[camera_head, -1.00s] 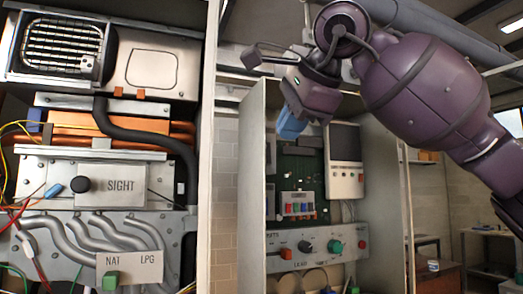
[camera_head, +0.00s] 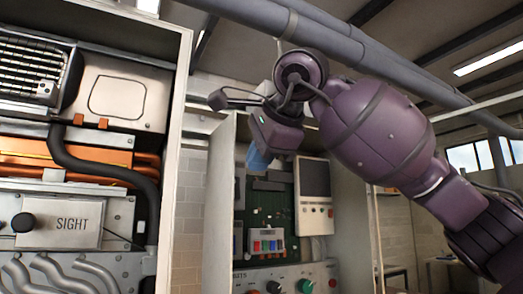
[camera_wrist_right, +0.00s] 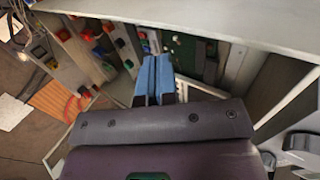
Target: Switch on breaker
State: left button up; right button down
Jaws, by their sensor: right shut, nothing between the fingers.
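I cannot tell for sure which part is the breaker. A small block of coloured switches (camera_head: 266,244), red, blue and green, sits on the green circuit board inside the open right cabinet. My right gripper (camera_head: 258,160) has blue fingers pointing down, high in front of that cabinet and above the switch block in the picture. In the wrist view the blue fingers (camera_wrist_right: 152,80) are together, with nothing between them. Several small coloured parts (camera_wrist_right: 120,45) show beyond the fingertips, partly hidden by them. My left gripper is not in view.
The right cabinet's pale side wall (camera_head: 220,200) stands left of the board. A beige panel with a dark screen (camera_head: 315,180) is on its right. A knob panel (camera_head: 290,278) lies below. Pipes (camera_head: 330,40) run overhead.

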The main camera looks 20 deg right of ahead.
aim_at(238, 180)
jog(key=x, duration=0.5)
jog(key=r+p+x, duration=0.1)
jog(key=x, duration=0.2)
jog(key=shift+w+a+f, duration=0.1)
jog(key=shift+w+a, duration=0.05)
jog(key=shift+w, duration=0.3)
jog(key=shift+w+a+f, duration=0.1)
jog(key=shift+w+a, duration=0.05)
jog(key=shift+w, duration=0.55)
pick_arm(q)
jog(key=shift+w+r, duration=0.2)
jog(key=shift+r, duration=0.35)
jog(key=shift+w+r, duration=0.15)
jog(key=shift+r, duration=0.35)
pick_arm(e)
jog(key=shift+w, duration=0.1)
pick_arm(q)
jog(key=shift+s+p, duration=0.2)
jog(key=shift+p, duration=0.15)
pick_arm(e)
jog(key=shift+w, duration=0.1)
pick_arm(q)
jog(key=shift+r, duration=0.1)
pick_arm(e)
jog(key=shift+r+p, duration=0.7)
jog(key=shift+r, duration=0.05)
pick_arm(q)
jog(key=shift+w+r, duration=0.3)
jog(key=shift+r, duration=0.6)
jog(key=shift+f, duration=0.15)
